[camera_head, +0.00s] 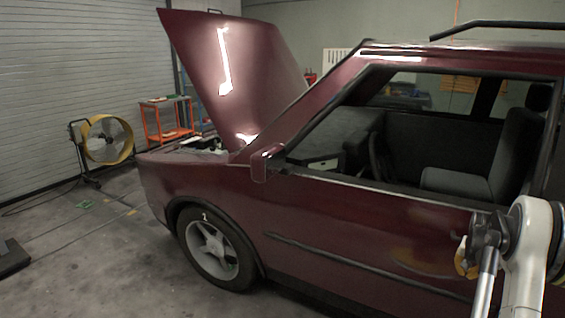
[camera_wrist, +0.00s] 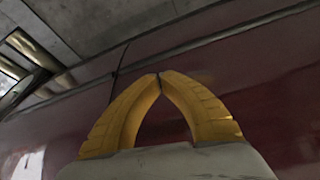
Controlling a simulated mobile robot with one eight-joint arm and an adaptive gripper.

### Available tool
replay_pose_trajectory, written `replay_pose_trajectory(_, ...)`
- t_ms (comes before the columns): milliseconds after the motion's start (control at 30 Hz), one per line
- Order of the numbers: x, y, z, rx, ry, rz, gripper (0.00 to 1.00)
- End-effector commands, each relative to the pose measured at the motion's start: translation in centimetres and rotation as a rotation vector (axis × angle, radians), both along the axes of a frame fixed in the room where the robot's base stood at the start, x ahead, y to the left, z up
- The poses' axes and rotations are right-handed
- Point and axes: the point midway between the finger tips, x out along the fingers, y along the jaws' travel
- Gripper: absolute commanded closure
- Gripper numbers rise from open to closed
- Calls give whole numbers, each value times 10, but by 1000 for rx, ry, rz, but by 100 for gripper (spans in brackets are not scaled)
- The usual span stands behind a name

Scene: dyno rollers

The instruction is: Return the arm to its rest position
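My gripper (camera_wrist: 159,76) shows in the wrist view with its two yellow fingers curved together and their tips meeting. Nothing shows between the fingers. In the head view my arm is at the lower right, and a yellow part of my gripper (camera_head: 464,258) shows partly behind the dark wrist joint. The gripper is beside the dark red car (camera_head: 350,235), in front of its side door. I cannot tell the exact gap to the door. The car's dark red side panel also fills much of the wrist view (camera_wrist: 265,90).
The car's hood (camera_head: 225,75) is raised and its side window is open. A front wheel (camera_head: 215,248) stands on the grey floor (camera_head: 100,275). A yellow fan (camera_head: 107,139) and an orange cart (camera_head: 167,120) stand at the back left. Floor left of the car is largely free.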

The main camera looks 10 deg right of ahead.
Motion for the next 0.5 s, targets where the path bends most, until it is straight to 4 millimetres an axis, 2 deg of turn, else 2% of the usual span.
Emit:
replay_pose_trajectory(167, 27, 86, 75, -19, -22, 124, 100)
replay_pose_trajectory(233, 32, 130, 108, -30, -35, 186, 100)
replay_pose_trajectory(367, 28, 212, 159, -47, -61, 298, 100)
replay_pose_trajectory(500, 5, 298, 200, -64, -88, 419, 100)
